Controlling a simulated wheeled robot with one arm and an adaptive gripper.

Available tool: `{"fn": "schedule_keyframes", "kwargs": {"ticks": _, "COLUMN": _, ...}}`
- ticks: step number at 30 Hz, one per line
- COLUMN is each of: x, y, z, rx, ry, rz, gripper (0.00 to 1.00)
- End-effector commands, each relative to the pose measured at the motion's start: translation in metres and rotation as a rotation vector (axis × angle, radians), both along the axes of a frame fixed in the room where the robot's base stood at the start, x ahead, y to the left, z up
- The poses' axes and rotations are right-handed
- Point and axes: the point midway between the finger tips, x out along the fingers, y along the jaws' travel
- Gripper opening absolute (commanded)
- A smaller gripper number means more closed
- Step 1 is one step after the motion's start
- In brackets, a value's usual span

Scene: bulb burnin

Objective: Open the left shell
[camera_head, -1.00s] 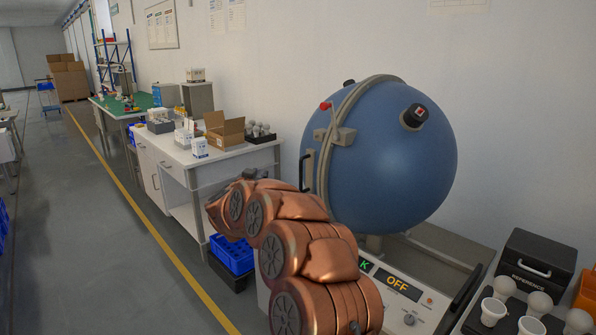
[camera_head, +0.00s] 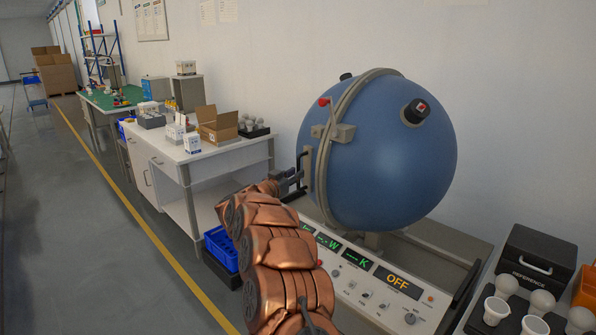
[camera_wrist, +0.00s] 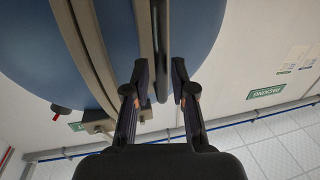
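A large blue sphere (camera_head: 395,150) stands on a console, with a beige flange ring (camera_head: 325,165) around its seam. The left shell (camera_head: 309,130) is the narrow blue part left of the ring, seen almost edge-on; the two halves look closed together. A dark bar handle (camera_head: 301,165) stands upright on the left shell's side. My gripper (camera_head: 293,178) is at this handle. In the wrist view the handle (camera_wrist: 161,40) runs between the two fingers of my gripper (camera_wrist: 160,75), with a gap visible at each side.
The console panel (camera_head: 370,285) with lit displays and an OFF readout lies below the sphere. A black reference case (camera_head: 535,260) and several white bulbs are at the right.

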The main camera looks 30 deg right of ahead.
Motion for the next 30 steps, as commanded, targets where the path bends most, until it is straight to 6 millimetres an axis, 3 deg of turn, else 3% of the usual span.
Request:
{"fn": "schedule_keyframes", "kwargs": {"ticks": 6, "x": 0.009, "y": -0.02, "z": 0.001, "rx": -0.001, "ry": -0.002, "rz": -0.001, "gripper": 0.25}}
{"fn": "schedule_keyframes", "kwargs": {"ticks": 17, "x": 0.013, "y": -0.023, "z": 0.0, "rx": 0.0, "ry": 0.0, "rz": 0.004, "gripper": 0.25}}
{"fn": "schedule_keyframes", "kwargs": {"ticks": 24, "x": 0.013, "y": -0.023, "z": 0.0, "rx": 0.0, "ry": 0.0, "rz": 0.004, "gripper": 0.01}}
{"fn": "schedule_keyframes", "kwargs": {"ticks": 30, "x": 0.013, "y": -0.023, "z": 0.0, "rx": 0.0, "ry": 0.0, "rz": 0.004, "gripper": 0.0}}
